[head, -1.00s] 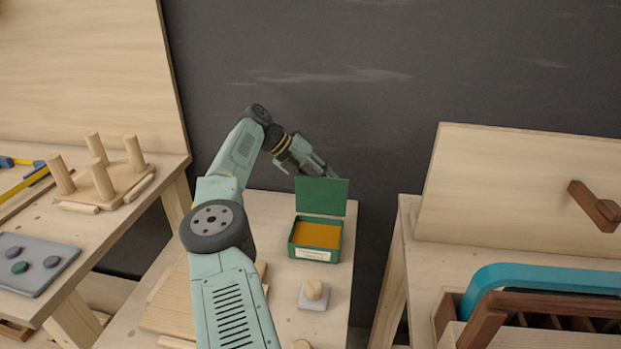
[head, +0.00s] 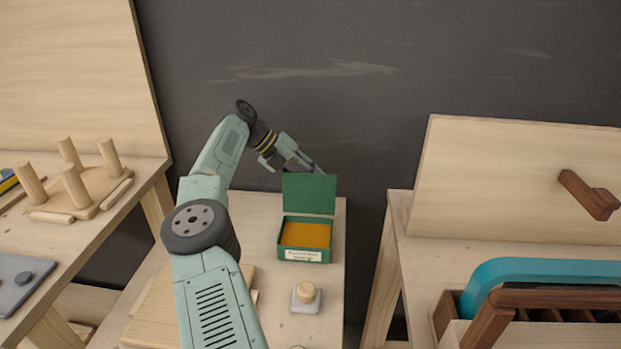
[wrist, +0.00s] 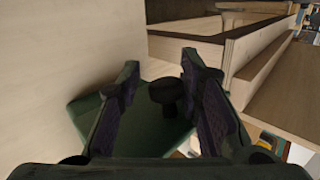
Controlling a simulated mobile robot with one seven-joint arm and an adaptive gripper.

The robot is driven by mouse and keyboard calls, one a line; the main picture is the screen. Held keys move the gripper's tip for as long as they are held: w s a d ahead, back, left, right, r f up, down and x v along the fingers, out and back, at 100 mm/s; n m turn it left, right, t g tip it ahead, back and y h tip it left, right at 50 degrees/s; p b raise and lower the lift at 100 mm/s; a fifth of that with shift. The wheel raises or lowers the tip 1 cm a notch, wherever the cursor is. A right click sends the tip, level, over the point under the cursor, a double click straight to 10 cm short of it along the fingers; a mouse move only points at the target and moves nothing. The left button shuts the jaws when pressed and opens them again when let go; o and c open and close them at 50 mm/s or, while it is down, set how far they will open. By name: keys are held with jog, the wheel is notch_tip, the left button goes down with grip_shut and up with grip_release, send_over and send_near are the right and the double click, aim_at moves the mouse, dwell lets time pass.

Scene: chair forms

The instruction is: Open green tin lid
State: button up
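The green tin (head: 287,232) stands on the middle table with its lid (head: 309,194) raised upright at the back edge. Orange-yellow contents fill the tin, and a pale label is on its front. My gripper (head: 314,169) is behind the lid's top edge, its tips partly hidden there. In the wrist view my gripper (wrist: 160,80) has its two fingers spread apart. A green panel (wrist: 150,130), apparently the lid, shows below and between them, with a dark round knob (wrist: 167,95) in front of it. I cannot tell whether a finger touches the lid.
A small block with a round wooden knob (head: 307,292) sits in front of the tin. A pegged wooden board (head: 80,195) is on the left table. A teal-framed wooden rack (head: 540,270) is on the right table. A dark wall (head: 300,60) stands behind.

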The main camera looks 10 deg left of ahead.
jog(key=shift+o, duration=1.2)
jog(key=shift+r, duration=0.25)
notch_tip(320, 180, up, 10)
jog(key=shift+f, duration=0.15)
jog(key=shift+f, duration=0.1)
